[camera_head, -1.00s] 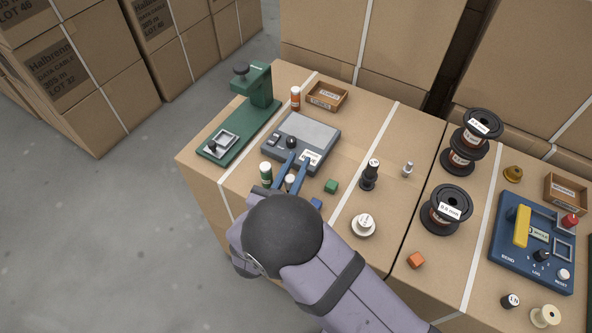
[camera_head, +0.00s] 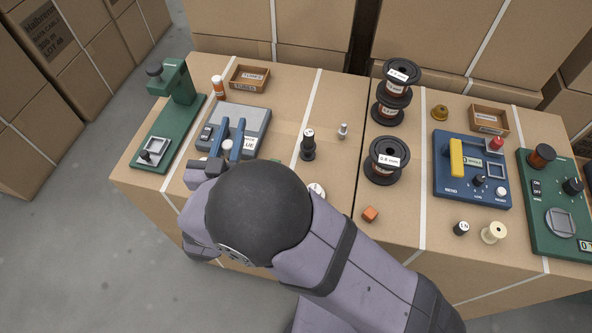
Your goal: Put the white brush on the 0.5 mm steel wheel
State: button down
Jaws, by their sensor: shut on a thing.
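My gripper (camera_head: 231,136) has blue fingers and is shut on a small white-topped thing (camera_head: 229,147). It may be the white brush, but most of it is hidden between the fingers. The fingers overlap the front of a grey scale (camera_head: 257,123) in the picture; their height above it cannot be told. A dark spool (camera_head: 379,174) with a white label, perhaps 0.8 mm, lies right of centre. Behind it stand two stacked dark spools (camera_head: 381,112); the top label is too small to read surely. A pale spool (camera_head: 318,187) is mostly hidden by my arm. I cannot tell which is the 0.5 mm wheel.
A black weight-like piece (camera_head: 308,150) and a small grey piece (camera_head: 343,130) stand between scale and spools. A green press (camera_head: 178,110) is at left, a blue meter (camera_head: 470,190) at right.

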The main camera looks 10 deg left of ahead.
jog(key=d+r+m+h+p, duration=0.35)
jog(key=d+h, duration=0.35)
jog(key=d, duration=1.4)
jog(key=shift+m, duration=0.35)
jog(key=shift+w+a+f+b, duration=0.1)
jog(key=shift+f+b, duration=0.1)
jog(key=shift+f, duration=1.45)
jog(key=shift+s+a+f+b, duration=0.1)
jog(key=shift+f+b, duration=0.1)
jog(key=shift+f, duration=1.45)
jog(key=shift+w+a+f+b, duration=0.1)
jog(key=shift+f+b, duration=0.1)
jog(key=shift+f, duration=1.45)
jog(key=shift+f, duration=0.2)
jog(key=c, duration=1.6)
grip_release()
jog(key=shift+o, duration=0.2)
jog(key=shift+r, duration=0.15)
